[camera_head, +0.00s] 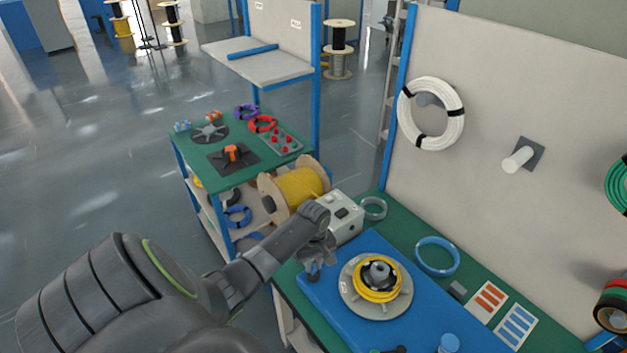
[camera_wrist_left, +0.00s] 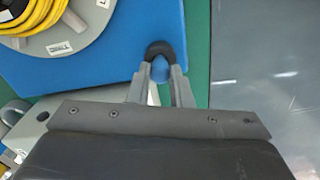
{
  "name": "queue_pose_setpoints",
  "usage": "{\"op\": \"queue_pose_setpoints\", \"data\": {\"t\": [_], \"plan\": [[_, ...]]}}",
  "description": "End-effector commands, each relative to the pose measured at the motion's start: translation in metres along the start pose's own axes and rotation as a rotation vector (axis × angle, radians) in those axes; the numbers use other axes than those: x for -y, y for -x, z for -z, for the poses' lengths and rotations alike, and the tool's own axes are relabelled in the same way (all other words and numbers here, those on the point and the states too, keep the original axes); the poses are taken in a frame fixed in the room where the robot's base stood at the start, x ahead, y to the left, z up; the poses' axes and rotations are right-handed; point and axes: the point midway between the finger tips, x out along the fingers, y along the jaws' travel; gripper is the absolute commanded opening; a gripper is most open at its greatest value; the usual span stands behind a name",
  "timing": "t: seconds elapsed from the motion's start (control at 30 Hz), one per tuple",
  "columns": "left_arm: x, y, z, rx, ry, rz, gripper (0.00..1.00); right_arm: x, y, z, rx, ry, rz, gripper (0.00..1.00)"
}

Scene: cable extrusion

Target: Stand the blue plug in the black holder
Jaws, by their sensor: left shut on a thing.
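My left gripper (camera_head: 315,268) is over the left edge of the blue mat, beside the grey disc. In the left wrist view its two fingers (camera_wrist_left: 160,80) are shut on a small piece. A rounded blue part, which I take for the blue plug (camera_wrist_left: 160,69), shows between the fingers, with a black arched part (camera_wrist_left: 160,48) around its far side. I cannot tell whether this black part belongs to the plug or is the holder. A dark object at the bottom edge of the head view is too cut off to name. My right gripper is out of view.
The blue mat (camera_head: 340,316) lies on a green bench. A grey disc (camera_head: 352,305) with a yellow cable coil (camera_head: 378,291) stands on it. A white box (camera_head: 343,226), a blue ring (camera_head: 437,257) and a blue-capped piece (camera_head: 448,344) are nearby.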

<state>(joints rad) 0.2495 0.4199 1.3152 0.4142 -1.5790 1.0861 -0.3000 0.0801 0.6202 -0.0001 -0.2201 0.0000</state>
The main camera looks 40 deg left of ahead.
Motion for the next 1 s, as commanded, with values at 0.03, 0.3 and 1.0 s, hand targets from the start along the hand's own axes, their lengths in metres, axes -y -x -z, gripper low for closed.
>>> {"op": "queue_pose_setpoints", "data": {"t": [0.03, 0.3, 1.0], "plan": [[-0.0001, -0.0005, -0.0001, 0.000, 0.000, 0.000, 0.06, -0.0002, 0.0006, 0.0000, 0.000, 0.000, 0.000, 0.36], [-0.0002, -0.0046, 0.0000, 0.000, 0.000, 0.000, 0.06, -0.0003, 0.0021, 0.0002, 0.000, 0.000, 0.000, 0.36], [-0.0001, -0.0061, -0.0001, 0.000, 0.000, 0.000, 0.44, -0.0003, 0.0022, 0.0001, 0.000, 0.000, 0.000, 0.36]]}}
